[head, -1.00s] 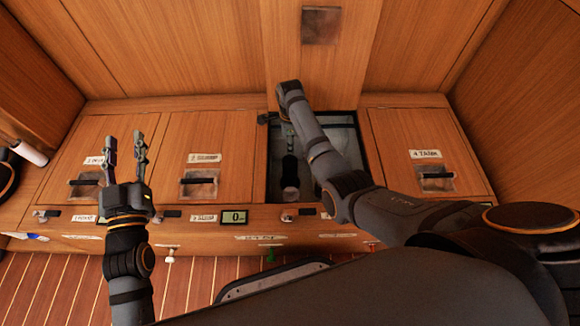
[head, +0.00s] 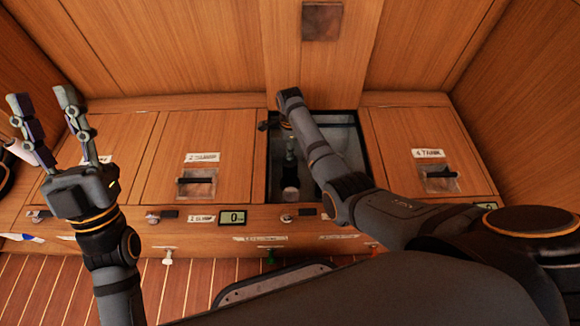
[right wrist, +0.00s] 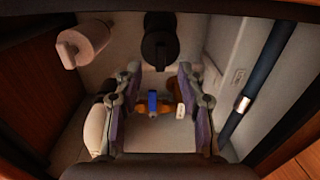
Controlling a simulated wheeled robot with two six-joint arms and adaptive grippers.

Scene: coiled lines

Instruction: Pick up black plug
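In the right wrist view a black cylinder with a rounded, ringed end (right wrist: 160,42) stands beyond my fingertips; I cannot tell whether it is the black plug. A dark piece with a pale end (head: 291,175) shows in the open compartment in the head view, partly covered by my gripper. My right gripper (right wrist: 158,72) is open inside that compartment, its fingers apart and nothing held. A small blue-handled fitting (right wrist: 152,102) shows between the fingers, further down. My left gripper (head: 42,97) is open and empty, raised at the left of the head view.
The open compartment's rim (head: 267,155) surrounds my right wrist closely. Inside are a pale cylinder (right wrist: 86,44) and a dark blue pipe (right wrist: 262,75) with a silver band. Closed hatches, including one at right (head: 415,135), flank it. A display (head: 232,217) is on the front ledge.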

